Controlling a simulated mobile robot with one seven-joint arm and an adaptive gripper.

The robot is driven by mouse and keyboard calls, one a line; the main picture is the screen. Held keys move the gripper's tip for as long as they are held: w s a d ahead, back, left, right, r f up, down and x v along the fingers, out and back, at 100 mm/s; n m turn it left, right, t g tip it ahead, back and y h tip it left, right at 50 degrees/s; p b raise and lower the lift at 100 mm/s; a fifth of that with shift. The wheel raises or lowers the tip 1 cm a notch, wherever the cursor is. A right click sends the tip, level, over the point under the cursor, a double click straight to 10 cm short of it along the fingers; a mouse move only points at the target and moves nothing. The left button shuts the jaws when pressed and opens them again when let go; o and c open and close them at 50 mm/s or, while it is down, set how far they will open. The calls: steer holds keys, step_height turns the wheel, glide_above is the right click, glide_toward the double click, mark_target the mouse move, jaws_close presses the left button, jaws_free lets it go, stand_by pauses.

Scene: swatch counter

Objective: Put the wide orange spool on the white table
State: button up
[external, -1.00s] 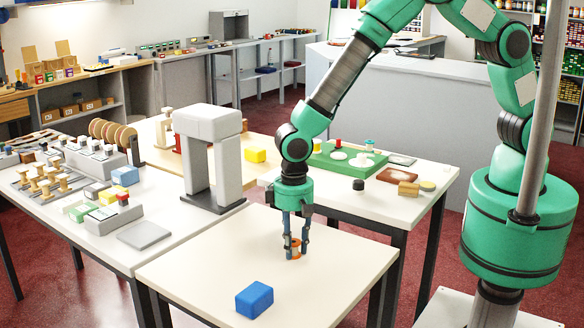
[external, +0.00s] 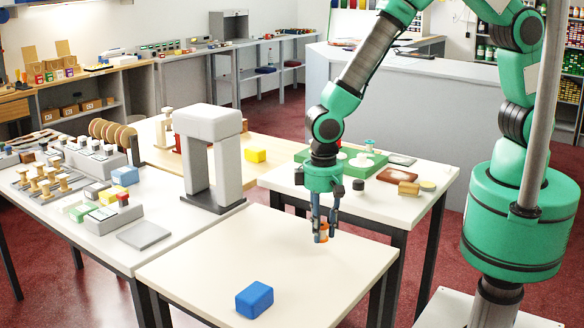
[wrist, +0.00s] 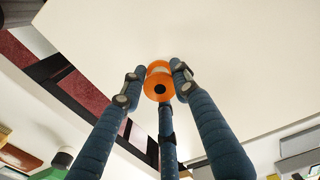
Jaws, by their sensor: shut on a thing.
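The wide orange spool (external: 321,235) is between the fingers of my gripper (external: 323,232). In the wrist view, the spool (wrist: 158,82) has an orange flange with a dark centre hole and a pale band. The fingers (wrist: 158,84) close around its sides. In the external view, the spool appears against the far right edge of the pale front table (external: 225,262). Its exact height is hard to tell. A second pale table (external: 375,205) stands behind it to the right, and a white-topped table (external: 85,228) is at the left.
A blue block (external: 254,299) lies at the front table's near edge. A grey arch (external: 208,150) stands behind this table. The right rear table holds a green board (external: 312,156), a brown block (external: 396,176) and small items. The front table's middle is clear.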

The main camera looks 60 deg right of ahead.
steer(key=s+d, duration=0.4)
steer(key=s+d+p, duration=0.1)
steer(key=s+d, duration=0.1)
steer(key=shift+d+r, duration=0.1)
steer(key=shift+r, duration=0.3)
stand_by(0.7)
steer(key=shift+m, duration=0.5)
steer(key=w+d+r, duration=0.2)
steer(key=w+d, duration=0.3)
steer(key=w, duration=0.2)
steer(key=w+d+r, duration=0.2)
steer(key=w+d, duration=0.4)
steer(key=w+d+r, duration=0.2)
steer(key=w+d, duration=0.3)
steer(key=w, duration=0.2)
steer(key=shift+w+d+r, duration=0.15)
steer(key=shift+w, duration=0.15)
steer(key=w+d+r, duration=0.2)
steer(key=w+d, duration=0.1)
steer(key=d, duration=0.4)
steer(key=w+d+r, duration=0.2)
steer(key=w+d, duration=0.2)
steer(key=d, duration=0.4)
steer(key=w+d+r, duration=0.2)
steer(key=w+d, duration=0.1)
steer(key=d, duration=0.5)
steer(key=shift+w+d+r+m, duration=0.15)
steer(key=shift+r+m, duration=0.2)
steer(key=shift+m, duration=0.05)
